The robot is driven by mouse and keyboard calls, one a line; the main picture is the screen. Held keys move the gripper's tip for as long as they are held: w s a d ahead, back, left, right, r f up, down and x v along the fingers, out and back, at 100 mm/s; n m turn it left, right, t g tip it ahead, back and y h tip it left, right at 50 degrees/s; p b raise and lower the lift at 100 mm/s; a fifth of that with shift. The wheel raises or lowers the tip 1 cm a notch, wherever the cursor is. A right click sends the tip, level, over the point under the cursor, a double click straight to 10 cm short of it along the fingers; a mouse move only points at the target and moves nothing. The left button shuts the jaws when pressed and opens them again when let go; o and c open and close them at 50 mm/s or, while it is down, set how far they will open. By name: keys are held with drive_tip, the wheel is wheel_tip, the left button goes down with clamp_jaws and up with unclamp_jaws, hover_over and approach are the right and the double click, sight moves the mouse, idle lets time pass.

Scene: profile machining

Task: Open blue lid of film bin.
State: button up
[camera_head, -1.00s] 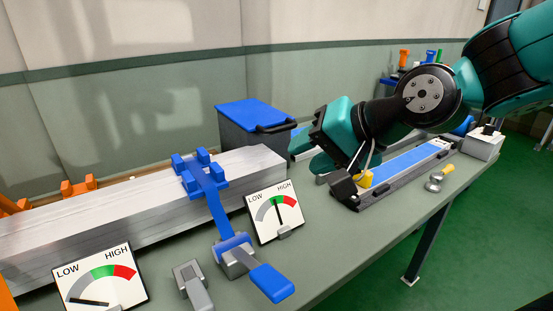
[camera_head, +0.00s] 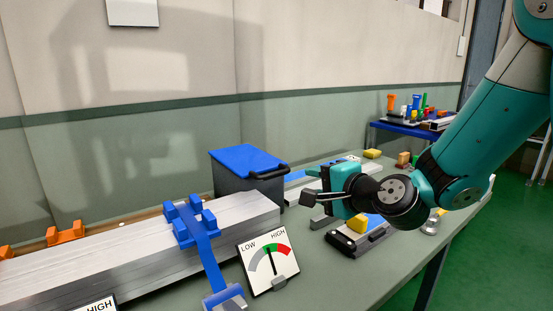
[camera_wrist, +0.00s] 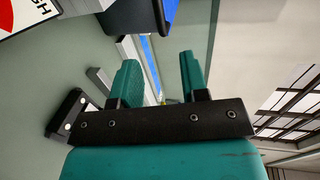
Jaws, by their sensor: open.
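The film bin (camera_head: 232,186) is a dark grey box at the back of the bench, against the wall. Its blue lid (camera_head: 245,160) lies closed on top, with a black handle (camera_head: 270,173) at its right front edge. My gripper (camera_head: 312,187) is to the right of the bin, apart from it, pointing left. In the wrist view my gripper (camera_wrist: 160,78) shows two teal fingers spread apart with nothing between them. A dark part of the bin (camera_wrist: 135,17) shows at the top of the wrist view.
A long aluminium profile (camera_head: 120,254) with a blue clamp (camera_head: 192,222) lies left of the bin. A gauge (camera_head: 268,262) stands in front. A fixture with a yellow block (camera_head: 358,223) sits below my gripper.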

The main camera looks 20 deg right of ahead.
sight(278, 174)
drive_tip(key=p+x, duration=1.2)
drive_tip(key=p, duration=0.3)
drive_tip(key=shift+w+r+p, duration=0.15)
drive_tip(key=shift+w+p, duration=0.15)
drive_tip(key=shift+w, duration=0.05)
drive_tip(key=shift+w+a+f+p, duration=0.15)
drive_tip(key=shift+w+f+p, duration=0.1)
drive_tip(key=shift+w+p, duration=0.2)
drive_tip(key=shift+w+a+f+p, duration=0.15)
drive_tip(key=shift+w+f+p, duration=0.15)
drive_tip(key=shift+w, duration=0.2)
clamp_jaws()
